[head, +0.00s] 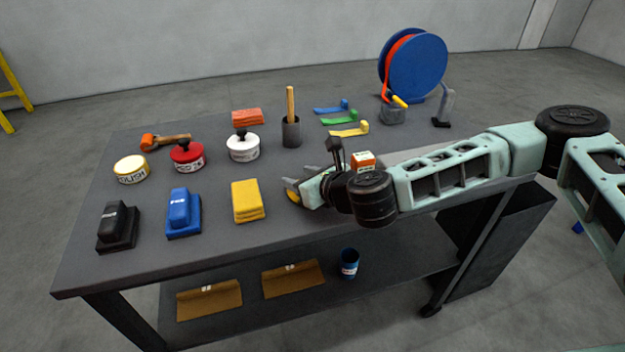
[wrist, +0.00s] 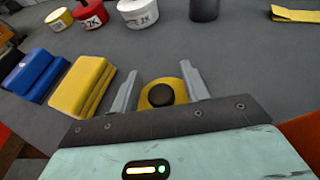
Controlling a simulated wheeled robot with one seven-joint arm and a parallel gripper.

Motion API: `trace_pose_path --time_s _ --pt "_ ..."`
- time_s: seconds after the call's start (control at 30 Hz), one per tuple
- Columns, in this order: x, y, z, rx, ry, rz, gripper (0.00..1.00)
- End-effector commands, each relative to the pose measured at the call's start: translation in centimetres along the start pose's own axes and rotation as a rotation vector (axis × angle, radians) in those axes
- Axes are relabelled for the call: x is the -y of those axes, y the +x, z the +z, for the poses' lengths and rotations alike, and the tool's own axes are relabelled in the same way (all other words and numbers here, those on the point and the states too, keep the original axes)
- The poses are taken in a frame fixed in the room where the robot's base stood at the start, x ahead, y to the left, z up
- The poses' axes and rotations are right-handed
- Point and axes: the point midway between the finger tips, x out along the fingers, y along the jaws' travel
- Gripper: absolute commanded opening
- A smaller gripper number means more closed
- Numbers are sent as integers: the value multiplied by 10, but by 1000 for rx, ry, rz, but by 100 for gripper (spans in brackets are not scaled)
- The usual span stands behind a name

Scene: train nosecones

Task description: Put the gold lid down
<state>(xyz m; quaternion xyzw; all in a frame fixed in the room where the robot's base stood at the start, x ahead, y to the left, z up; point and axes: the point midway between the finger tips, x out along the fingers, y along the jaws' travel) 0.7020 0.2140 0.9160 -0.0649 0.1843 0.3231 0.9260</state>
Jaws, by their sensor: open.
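The gold lid (wrist: 158,96), a round disc with a black knob, lies flat on the grey table between the two fingers of my gripper (wrist: 157,85). The fingers are apart on either side of it, and the gripper is open. In the head view my gripper (head: 290,188) is low over the table's front part, right of the yellow cloths, and only a gold edge of the lid (head: 293,197) shows. The polish tin (head: 131,171), with a yellow rim and no knob on top, stands at the table's left.
Folded yellow cloths (head: 248,202) lie just left of my gripper, then a blue block (head: 183,212) and a black block (head: 117,227). Red (head: 187,157) and white (head: 243,148) tins with black knobs stand behind. A dark cup (head: 291,133) is farther back. Bare tabletop lies between.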

Motion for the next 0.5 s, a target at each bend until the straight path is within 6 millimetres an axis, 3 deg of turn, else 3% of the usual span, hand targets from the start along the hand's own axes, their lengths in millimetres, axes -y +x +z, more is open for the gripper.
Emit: trace_pose_path --time_s 0.5 --pt "0 -95 -1 1 -1 1 46"
